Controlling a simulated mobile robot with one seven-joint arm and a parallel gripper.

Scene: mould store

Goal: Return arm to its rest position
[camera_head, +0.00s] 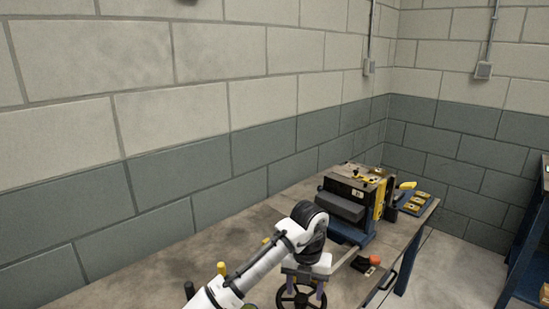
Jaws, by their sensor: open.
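My white and black arm (266,262) reaches up from the bottom edge over the workbench and bends downward at a dark joint. My gripper (301,288) hangs below the wrist, pointing down, with its two fingers apart. A dark spoked handwheel (300,299) shows directly below and between the fingers. I cannot tell whether they touch it. I see nothing held between the fingers.
The brown workbench (165,262) runs along the block wall, bare at left. A black and yellow machine (357,200) stands behind my gripper. A blue tray (415,203) with yellow pieces and a red-orange knob (375,260) lie at right. A blue rack (528,250) stands far right.

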